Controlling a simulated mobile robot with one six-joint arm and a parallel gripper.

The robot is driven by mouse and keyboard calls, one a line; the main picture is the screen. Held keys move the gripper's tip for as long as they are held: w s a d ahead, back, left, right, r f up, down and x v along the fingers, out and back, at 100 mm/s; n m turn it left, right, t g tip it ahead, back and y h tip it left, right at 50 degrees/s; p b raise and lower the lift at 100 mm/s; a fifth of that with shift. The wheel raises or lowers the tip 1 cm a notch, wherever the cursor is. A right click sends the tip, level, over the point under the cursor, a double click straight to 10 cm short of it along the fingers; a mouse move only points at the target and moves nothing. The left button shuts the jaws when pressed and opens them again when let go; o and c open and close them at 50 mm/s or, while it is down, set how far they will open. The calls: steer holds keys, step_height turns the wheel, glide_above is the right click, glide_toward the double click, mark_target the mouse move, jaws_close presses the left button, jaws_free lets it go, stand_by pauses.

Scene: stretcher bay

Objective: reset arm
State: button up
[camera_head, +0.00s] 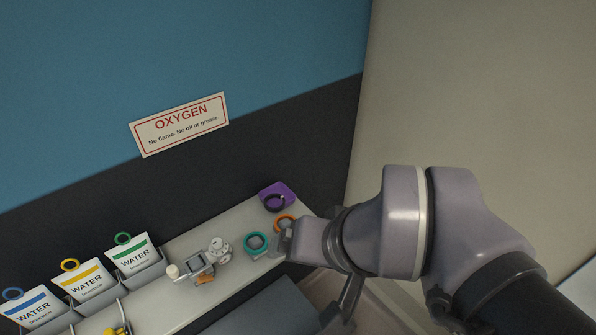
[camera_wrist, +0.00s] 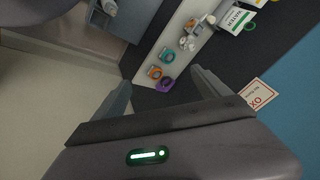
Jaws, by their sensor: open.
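My arm enters the head view from the right, its wrist over the right end of a narrow white shelf (camera_head: 187,295). My gripper (camera_wrist: 160,88) shows in the wrist view with its two fingers wide apart and nothing between them held. In the head view the arm's wrist partly hides an orange ring-shaped item (camera_head: 283,221). Close by are a teal ring-shaped item (camera_head: 256,243) and a purple item with a dark ring (camera_head: 275,197). The same items show beyond the fingers in the wrist view, the purple one (camera_wrist: 165,85) nearest.
Water packs with blue (camera_head: 32,306), yellow (camera_head: 88,280) and green (camera_head: 132,255) bands stand in holders at the left. An oxygen sign (camera_head: 180,124) is on the wall behind. A pale wall (camera_head: 470,90) rises at the right.

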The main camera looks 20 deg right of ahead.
step_height(320, 180, down, 25)
steer(key=b, duration=2.3)
steer(key=shift+s+r, duration=0.2)
steer(key=shift+s, duration=0.15)
